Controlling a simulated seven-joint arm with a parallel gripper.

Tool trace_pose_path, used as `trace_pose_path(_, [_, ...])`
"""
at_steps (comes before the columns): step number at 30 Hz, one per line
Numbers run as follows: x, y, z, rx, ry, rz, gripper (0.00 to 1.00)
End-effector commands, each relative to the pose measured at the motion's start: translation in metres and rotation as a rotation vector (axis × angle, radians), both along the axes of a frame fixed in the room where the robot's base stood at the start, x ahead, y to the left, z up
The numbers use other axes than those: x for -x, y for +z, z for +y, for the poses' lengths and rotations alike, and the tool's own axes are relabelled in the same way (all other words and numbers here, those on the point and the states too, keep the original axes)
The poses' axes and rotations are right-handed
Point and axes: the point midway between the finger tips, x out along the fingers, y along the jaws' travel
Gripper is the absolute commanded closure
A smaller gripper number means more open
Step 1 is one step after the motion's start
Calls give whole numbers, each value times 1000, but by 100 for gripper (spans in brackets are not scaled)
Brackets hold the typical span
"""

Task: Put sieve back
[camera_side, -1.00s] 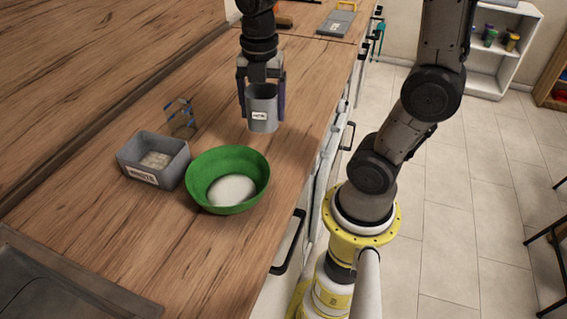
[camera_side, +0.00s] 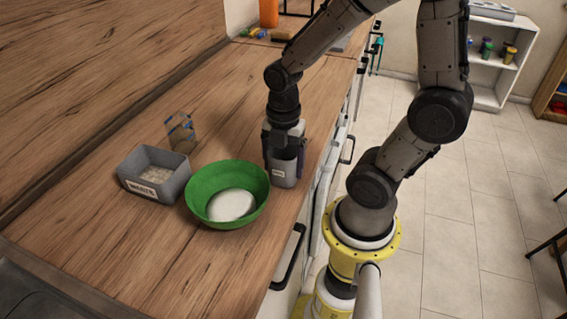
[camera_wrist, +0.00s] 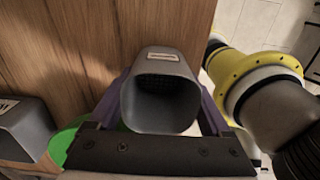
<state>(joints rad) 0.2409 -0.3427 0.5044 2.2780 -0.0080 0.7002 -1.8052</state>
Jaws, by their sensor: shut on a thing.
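My gripper (camera_side: 284,152) is shut on a grey, cup-like sieve (camera_side: 286,175) with a pale label. It holds the sieve upright just right of a green bowl (camera_side: 203,185). I cannot tell whether the sieve touches the counter. In the wrist view the sieve (camera_wrist: 161,60) sits between the two purple fingers, its open mouth towards the camera and a dark, mesh-like bottom inside. The green bowl holds a smooth white mound (camera_side: 231,205). A little of the bowl (camera_wrist: 62,142) shows at the lower left of the wrist view.
A grey labelled bin (camera_side: 152,190) with pale contents stands left of the bowl. A clear container (camera_side: 181,132) with blue marks stands behind it. An orange item (camera_side: 268,13) is at the far end. The wooden counter (camera_side: 215,95) is clear behind the bowl; its front edge is close to the sieve.

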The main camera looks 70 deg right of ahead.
Motion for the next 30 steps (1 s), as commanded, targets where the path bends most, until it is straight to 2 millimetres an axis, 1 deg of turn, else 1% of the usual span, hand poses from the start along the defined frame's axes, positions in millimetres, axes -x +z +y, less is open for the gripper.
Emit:
trace_pose_path(11, [-1,-3,0,1,0,-2,84])
trace_pose_path(12, [-1,-3,0,1,0,-2,14])
trace_pose_path(14, [-1,-3,0,1,0,-2,3])
trace_pose_path(15, [-1,-3,0,1,0,-2,0])
trace_pose_path(23, [-1,-2,0,1,0,-3,0])
trace_pose_path(26, [-1,6,0,1,0,-5,0])
trace_pose_path(29, [-2,21,0,2,1,-8,0])
trace_pose_path(30, [-2,29,0,2,1,-9,0])
